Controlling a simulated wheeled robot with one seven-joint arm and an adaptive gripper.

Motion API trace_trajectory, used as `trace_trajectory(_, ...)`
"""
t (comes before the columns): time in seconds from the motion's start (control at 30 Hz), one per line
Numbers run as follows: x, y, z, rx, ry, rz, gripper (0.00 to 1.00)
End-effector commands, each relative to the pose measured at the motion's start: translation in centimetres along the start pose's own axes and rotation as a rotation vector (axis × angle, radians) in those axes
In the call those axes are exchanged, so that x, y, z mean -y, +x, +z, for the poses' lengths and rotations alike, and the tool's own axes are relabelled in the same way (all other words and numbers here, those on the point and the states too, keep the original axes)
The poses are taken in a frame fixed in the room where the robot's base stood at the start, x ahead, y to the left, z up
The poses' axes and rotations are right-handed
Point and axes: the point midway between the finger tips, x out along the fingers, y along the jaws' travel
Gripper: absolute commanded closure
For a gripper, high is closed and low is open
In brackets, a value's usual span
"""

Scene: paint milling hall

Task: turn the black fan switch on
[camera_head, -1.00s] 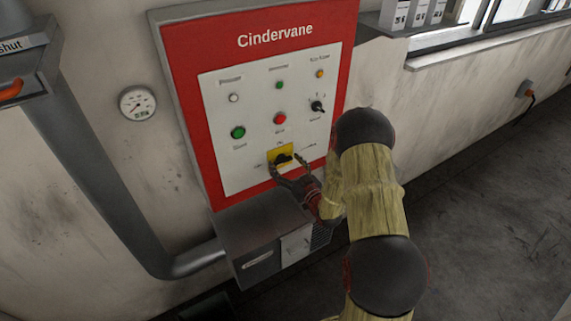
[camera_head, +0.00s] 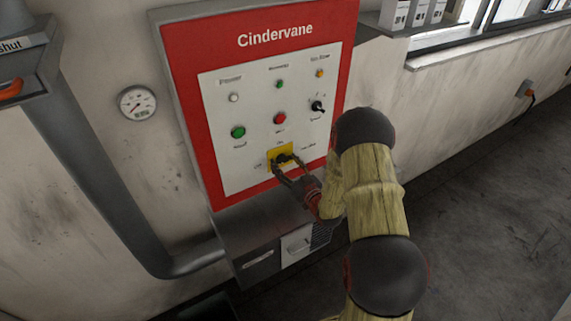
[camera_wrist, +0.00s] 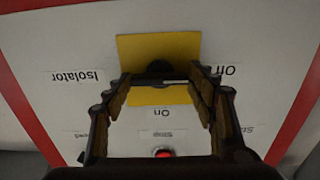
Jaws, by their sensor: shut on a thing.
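The red-framed "Cindervane" panel (camera_head: 210,130) carries two black switches. The other is a black knob on a yellow plate (camera_head: 272,152) at the bottom; in the wrist view the knob (camera_wrist: 159,68) sits mid-plate, with "Isolator" and "On" labels, upside down, beside the plate. My gripper (camera_head: 287,161) is at this lower knob, shut on it, with one finger on each side. No label naming a fan is readable.
Above the yellow plate are a green button (camera_head: 238,132), a red button (camera_head: 280,118) and small lamps. A grey box (camera_head: 265,235) juts out below the panel. A gauge (camera_head: 137,103) and grey duct (camera_head: 110,190) are left; open floor (camera_head: 490,220) lies right.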

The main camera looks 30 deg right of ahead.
Motion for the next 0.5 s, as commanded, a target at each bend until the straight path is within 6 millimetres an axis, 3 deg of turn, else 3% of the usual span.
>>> trace_trajectory(0.27, 0.00, 0.01, 0.14, 0.001, 0.065, -0.001, 0.69)
trace_trajectory(0.5, -0.04, 0.05, 0.14, -0.001, 0.232, -0.001, 0.69)
